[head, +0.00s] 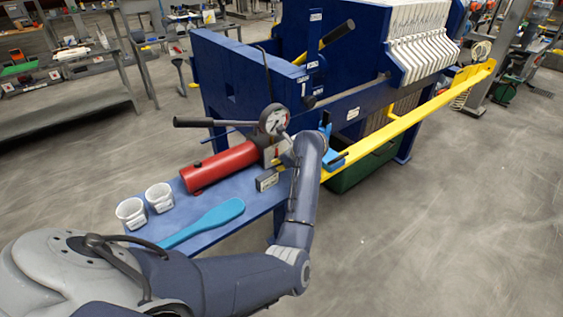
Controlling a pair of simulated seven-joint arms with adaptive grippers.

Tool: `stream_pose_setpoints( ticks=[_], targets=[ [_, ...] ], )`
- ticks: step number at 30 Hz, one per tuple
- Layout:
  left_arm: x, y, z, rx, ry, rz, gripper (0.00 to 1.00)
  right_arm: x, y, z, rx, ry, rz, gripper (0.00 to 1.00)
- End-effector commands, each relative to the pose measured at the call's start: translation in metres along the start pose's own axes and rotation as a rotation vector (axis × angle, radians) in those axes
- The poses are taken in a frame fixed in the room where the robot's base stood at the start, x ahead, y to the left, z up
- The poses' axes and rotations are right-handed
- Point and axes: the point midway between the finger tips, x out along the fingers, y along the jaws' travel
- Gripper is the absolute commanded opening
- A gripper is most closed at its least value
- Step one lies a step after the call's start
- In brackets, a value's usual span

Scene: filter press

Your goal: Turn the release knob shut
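A red hydraulic pump cylinder (220,167) lies on the blue shelf (226,224) at the press's near end. A round pressure gauge (273,119) stands above its right end, with a black lever handle (200,122) reaching left. My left arm comes in from the lower left and bends up to the pump's right end. My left gripper (284,148) is there, beside the block under the gauge. Its fingers are small and mostly hidden, so I cannot tell whether they are open or touching anything. I cannot make out the release knob; it may be hidden there. My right gripper is out of view.
Two white cups (131,212) and a blue paddle (207,222) lie on the shelf. A yellow bar (420,115) runs along the press's right side. The blue press frame (235,80) rises behind the pump. Open floor lies to the right.

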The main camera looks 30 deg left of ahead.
Motion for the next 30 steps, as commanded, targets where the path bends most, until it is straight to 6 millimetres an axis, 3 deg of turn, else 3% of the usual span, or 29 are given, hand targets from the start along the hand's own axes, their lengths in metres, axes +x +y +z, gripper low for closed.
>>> stream_pose_setpoints(
  ticks=[8,9,14,30],
  targets=[
    [-0.0051,-0.0054,0.0048,-0.004,-0.008,-0.013,0.0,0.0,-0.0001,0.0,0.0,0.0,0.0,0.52],
    [-0.0051,-0.0054,0.0048,-0.004,-0.008,-0.013,0.24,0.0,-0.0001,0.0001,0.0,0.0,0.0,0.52],
    [-0.004,-0.0042,0.004,-0.003,-0.006,-0.01,0.42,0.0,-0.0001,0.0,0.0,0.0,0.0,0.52],
    [-0.0015,-0.0022,0.002,0.028,-0.008,0.029,0.43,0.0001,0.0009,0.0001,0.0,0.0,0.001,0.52]
  ],
)
